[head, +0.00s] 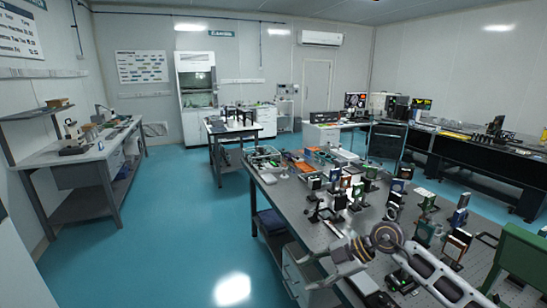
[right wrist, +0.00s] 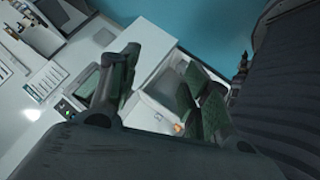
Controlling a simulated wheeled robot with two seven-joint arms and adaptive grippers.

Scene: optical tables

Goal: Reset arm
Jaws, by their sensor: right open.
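My right arm (head: 440,278) reaches in from the lower right over the near optical table (head: 300,222). Its gripper (head: 308,272) points left near the table's left edge. In the right wrist view the two dark fingers of this gripper (right wrist: 163,82) stand apart with nothing held between them. Behind them show a white cabinet and a strip of teal floor. My left gripper is not in view.
Several optical mounts (head: 340,190) crowd the near table close to my right arm. A green box (head: 520,255) stands at the right edge. The teal floor (head: 190,215) left of the table is clear. A workbench (head: 85,150) runs along the left wall.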

